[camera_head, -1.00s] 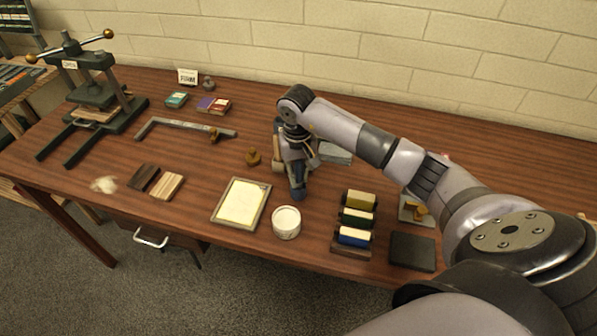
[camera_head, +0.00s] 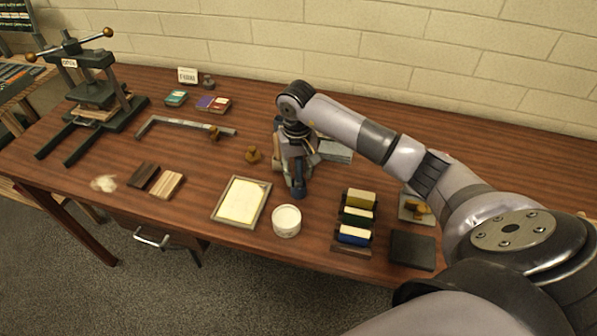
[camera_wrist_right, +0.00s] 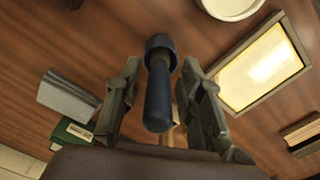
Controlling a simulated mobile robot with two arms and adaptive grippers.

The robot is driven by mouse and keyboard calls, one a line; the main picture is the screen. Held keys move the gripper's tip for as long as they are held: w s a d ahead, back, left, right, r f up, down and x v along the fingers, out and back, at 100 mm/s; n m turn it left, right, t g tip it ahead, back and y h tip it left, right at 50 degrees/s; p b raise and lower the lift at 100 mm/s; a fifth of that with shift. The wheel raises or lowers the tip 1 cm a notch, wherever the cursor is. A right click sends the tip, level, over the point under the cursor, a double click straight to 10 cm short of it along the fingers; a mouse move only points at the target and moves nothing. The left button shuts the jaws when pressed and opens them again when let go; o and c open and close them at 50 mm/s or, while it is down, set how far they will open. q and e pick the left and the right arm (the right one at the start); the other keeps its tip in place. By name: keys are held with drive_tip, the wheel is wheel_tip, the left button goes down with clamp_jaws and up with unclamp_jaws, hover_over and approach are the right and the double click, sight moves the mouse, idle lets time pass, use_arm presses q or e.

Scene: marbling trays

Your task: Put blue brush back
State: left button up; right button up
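The blue brush (camera_wrist_right: 158,95) is between the fingers of my right gripper (camera_wrist_right: 160,68) in the right wrist view. The fingertips close on it near its wider collar, and its handle end points back to the palm. In the head view the right gripper (camera_head: 297,178) is above the middle of the table, with the brush's dark blue part (camera_head: 299,190) at its lower end. Whether the brush touches the table is unclear. My left gripper is not in view.
A framed pale tray (camera_head: 262,203) and a white tub (camera_head: 286,221) are in front of the gripper. A rack with yellow, green and blue items (camera_head: 352,251) and a dark pad (camera_head: 412,250) are at right. A grey block (camera_head: 335,151) lies behind. The press (camera_head: 95,95) stands far left.

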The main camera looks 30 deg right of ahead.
wheel_tip(320, 180, up, 11)
drive_tip(key=b, duration=0.3)
drive_tip(key=shift+a+f, duration=0.1)
drive_tip(key=shift+r, duration=0.35)
drive_tip(key=shift+f, duration=0.1)
